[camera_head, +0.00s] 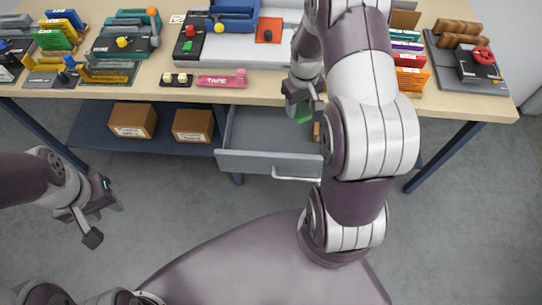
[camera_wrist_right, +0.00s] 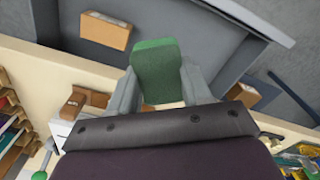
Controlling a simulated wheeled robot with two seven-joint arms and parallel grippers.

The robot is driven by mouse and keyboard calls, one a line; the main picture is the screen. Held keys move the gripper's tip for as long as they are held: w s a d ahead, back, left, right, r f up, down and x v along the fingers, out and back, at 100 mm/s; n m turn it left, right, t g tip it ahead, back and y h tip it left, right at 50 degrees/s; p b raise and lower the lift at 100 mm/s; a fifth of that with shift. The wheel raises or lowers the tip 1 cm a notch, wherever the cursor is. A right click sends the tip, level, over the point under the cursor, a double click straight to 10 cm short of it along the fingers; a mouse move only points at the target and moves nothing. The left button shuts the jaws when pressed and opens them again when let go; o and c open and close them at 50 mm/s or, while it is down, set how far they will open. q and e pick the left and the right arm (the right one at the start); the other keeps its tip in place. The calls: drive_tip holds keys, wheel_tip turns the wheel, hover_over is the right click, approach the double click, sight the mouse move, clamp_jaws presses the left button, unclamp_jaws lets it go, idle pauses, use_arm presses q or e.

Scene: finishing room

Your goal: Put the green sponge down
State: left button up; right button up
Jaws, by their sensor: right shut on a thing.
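The green sponge (camera_head: 303,113) is held by my right gripper (camera_head: 302,101), over the open grey drawer (camera_head: 268,160) near the table's front edge. In the right wrist view the sponge (camera_wrist_right: 155,68) sits upright between the two grey fingers (camera_wrist_right: 155,85), which press on its sides. I cannot tell its exact height above the drawer floor. My left gripper (camera_head: 104,222) is open and empty over the grey floor, left of the drawer and away from the table. My right arm hides part of the drawer's right side.
An orange-brown block (camera_wrist_right: 106,33) lies in the drawer; much of the drawer floor is bare. A pink tape box (camera_head: 221,81) lies on the tabletop edge behind the drawer. Cardboard boxes (camera_head: 133,120) stand on the lower shelf. The drawer handle (camera_head: 296,178) sticks out in front.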

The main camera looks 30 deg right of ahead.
sight(311, 117)
drive_tip(key=shift+n, duration=0.6)
drive_tip(key=s+f+b, duration=0.1)
drive_tip(key=s+d+f+b, duration=0.1)
drive_tip(key=f, duration=0.1)
drive_tip(key=d+f+b, duration=0.1)
drive_tip(key=shift+s+f, duration=0.3)
drive_tip(key=shift+s, duration=0.1)
drive_tip(key=shift+n, duration=0.8)
drive_tip(key=w+a+f, duration=0.2)
drive_tip(key=f, duration=0.1)
drive_tip(key=w+a+f+b, duration=0.1)
drive_tip(key=w+a+f, duration=0.1)
drive_tip(key=a+f, duration=0.1)
drive_tip(key=w+a+f+b, duration=0.1)
drive_tip(key=w+a+f, duration=0.1)
drive_tip(key=a+f, duration=0.1)
drive_tip(key=shift+w+f, duration=0.2)
drive_tip(key=shift+f, duration=0.5)
wheel_tip(311, 117, down, 4)
drive_tip(key=shift+w+f, duration=0.1)
use_arm(q)
wheel_tip(311, 117, down, 7)
drive_tip(key=shift+a, duration=0.2)
use_arm(e)
drive_tip(key=o, duration=0.9)
use_arm(q)
drive_tip(key=shift+r, duration=0.1)
use_arm(e)
drive_tip(key=shift+o, duration=0.2)
